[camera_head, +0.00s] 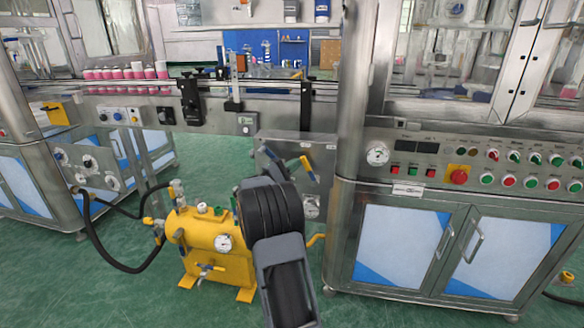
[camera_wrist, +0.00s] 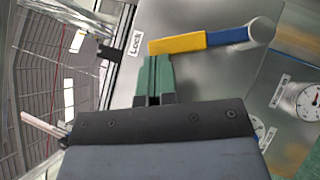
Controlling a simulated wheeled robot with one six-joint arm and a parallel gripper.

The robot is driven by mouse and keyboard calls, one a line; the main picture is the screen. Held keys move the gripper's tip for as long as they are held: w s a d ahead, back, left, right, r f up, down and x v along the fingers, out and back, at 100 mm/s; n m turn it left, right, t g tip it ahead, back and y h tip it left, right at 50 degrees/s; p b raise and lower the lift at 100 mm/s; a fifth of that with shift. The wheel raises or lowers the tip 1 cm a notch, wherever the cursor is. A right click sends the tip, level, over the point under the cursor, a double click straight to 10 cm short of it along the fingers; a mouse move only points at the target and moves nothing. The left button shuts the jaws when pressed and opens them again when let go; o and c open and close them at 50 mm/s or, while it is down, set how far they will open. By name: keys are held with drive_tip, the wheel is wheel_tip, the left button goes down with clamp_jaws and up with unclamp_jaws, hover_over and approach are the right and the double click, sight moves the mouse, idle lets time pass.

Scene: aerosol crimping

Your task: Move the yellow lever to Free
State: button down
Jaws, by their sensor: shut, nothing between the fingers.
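The yellow lever (camera_wrist: 178,44) is on a grey metal panel in the wrist view. It has a blue section beside a round grey pivot (camera_wrist: 262,30), and its yellow end points left toward a label reading Lock (camera_wrist: 134,40). No Free label is readable. The lever also shows small in the head view (camera_head: 307,166), just beyond my arm. My gripper (camera_wrist: 154,60) has green fingers, shut together and empty. Their tips are right at the lower edge of the lever's yellow end; I cannot tell whether they touch. In the head view my arm hides the fingertips.
Two dial gauges (camera_wrist: 309,101) are on the panel right of my gripper. A yellow tank (camera_head: 205,245) with a black hose stands left of my arm. A steel cabinet with buttons (camera_head: 459,177) stands close on the right. A conveyor with pink-and-white containers (camera_head: 120,73) runs behind.

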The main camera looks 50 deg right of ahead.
drive_tip(key=s+d+r+m+y, duration=0.1)
drive_tip(key=m, duration=0.1)
drive_tip(key=s+d+r+m+y, duration=0.1)
drive_tip(key=s+y, duration=0.1)
drive_tip(key=s+r+m+y+b, duration=0.1)
drive_tip(key=m, duration=0.1)
drive_tip(key=shift+s+d+m+y, duration=0.3)
drive_tip(key=shift+s+d+y, duration=0.05)
drive_tip(key=shift+d+y, duration=0.05)
drive_tip(key=shift+s+d+m+t+y+b, duration=0.5)
drive_tip(key=shift+s+d+m+y, duration=0.2)
drive_tip(key=shift+s+m+y, duration=0.3)
drive_tip(key=shift+s+d+f+b, duration=0.1)
drive_tip(key=shift+s+d+b, duration=0.25)
drive_tip(key=shift+s, duration=0.3)
drive_tip(key=v, duration=1)
drive_tip(key=shift+s+r+b, duration=0.15)
drive_tip(key=shift+r+b, duration=0.2)
drive_tip(key=shift+b, duration=0.1)
drive_tip(key=shift+d, duration=0.1)
